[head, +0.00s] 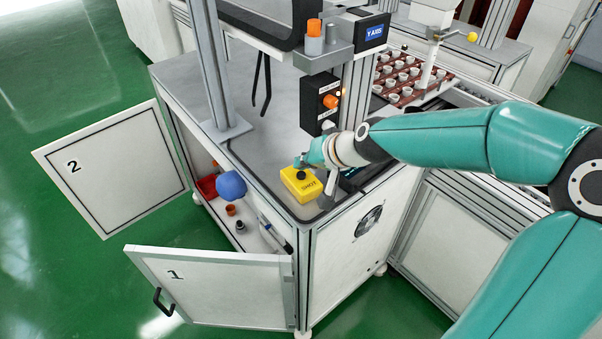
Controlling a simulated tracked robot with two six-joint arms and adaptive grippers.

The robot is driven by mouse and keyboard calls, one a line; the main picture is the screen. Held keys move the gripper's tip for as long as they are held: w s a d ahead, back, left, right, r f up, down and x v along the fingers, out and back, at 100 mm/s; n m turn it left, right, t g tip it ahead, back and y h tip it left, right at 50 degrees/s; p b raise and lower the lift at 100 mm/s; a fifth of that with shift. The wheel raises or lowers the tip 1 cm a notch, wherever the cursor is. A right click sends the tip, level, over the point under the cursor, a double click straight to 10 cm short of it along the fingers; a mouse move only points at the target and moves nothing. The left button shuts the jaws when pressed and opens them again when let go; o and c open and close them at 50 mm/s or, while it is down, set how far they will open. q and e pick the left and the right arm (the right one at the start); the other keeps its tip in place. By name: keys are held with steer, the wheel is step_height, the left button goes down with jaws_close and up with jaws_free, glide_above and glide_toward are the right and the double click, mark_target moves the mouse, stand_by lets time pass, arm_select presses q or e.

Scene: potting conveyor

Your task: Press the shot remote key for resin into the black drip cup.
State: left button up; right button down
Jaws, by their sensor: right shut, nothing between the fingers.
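A yellow box (298,188) marked SHOT, its lettering inverted, sits on the near corner of the grey worktop. My right arm comes in from the right and its wrist is over this box. My right gripper (301,171) is shut and empty, pointing down at the top of the box by a small dark part. I cannot tell whether it touches the key, which is largely covered. A small dark cup (241,227) stands in the open cabinet below; I cannot tell whether it is the black drip cup. My left gripper is not in view.
Cabinet doors 1 (215,285) and 2 (115,170) stand open. A blue ball (231,185) and a brown cup (231,210) are inside. A black control box (320,103) with an orange knob hangs above the worktop. A tray of white cups (407,96) is behind.

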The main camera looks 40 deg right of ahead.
mark_target(304, 175)
steer(key=shift+f, duration=0.15)
stand_by(0.7)
steer(key=shift+f+b, duration=0.2)
steer(key=shift+b, duration=0.2)
steer(key=shift+f+b, duration=0.5)
steer(key=shift+b, duration=0.05)
stand_by(0.5)
steer(key=shift+r, duration=0.1)
steer(key=shift+r+p, duration=0.8)
steer(key=shift+r, duration=0.1)
step_height(304, 175, up, 5)
steer(key=p, duration=0.4)
steer(key=shift+p, duration=0.35)
stand_by(0.6)
